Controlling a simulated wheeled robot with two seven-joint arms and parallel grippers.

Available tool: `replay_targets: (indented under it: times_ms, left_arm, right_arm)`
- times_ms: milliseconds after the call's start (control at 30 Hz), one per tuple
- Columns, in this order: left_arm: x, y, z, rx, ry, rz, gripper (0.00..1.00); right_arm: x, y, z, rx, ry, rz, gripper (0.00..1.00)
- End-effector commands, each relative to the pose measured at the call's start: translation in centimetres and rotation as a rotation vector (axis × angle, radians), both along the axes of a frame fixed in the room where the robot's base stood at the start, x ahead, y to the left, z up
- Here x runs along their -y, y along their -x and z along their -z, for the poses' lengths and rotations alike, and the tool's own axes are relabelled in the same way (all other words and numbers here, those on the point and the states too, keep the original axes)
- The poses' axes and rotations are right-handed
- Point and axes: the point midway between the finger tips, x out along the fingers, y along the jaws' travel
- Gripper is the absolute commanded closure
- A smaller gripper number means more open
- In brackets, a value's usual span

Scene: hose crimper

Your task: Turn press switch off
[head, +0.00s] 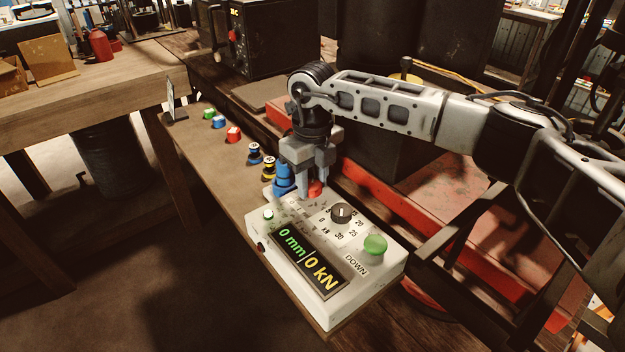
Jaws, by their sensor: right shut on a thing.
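The white press control box (375,283) sits at the front end of a narrow wooden bench. Its display (308,262) is lit and reads 0 mm and 0 kN. My right gripper (313,186) points down at the back of the box, shut on the red button (316,190). The fingers partly hide that button. My left gripper is out of view.
A red metal frame (440,230) lies to the right, under my right arm. A wooden table (90,95) stands at the left.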

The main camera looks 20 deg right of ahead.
Motion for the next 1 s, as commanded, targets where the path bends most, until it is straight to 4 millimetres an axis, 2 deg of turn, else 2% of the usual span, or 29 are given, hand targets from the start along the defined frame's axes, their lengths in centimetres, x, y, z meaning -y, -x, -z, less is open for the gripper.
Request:
replay_targets:
  times_ms: [267, 1000]
  left_arm:
    - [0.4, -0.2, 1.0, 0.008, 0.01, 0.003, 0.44]
    - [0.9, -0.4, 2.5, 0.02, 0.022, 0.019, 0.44]
  right_arm:
    - [0.0, -0.1, 0.1, 0.004, -0.001, -0.188, 0.89]
    - [0.0, -0.1, -0.1, 0.006, -0.001, -0.888, 0.89]
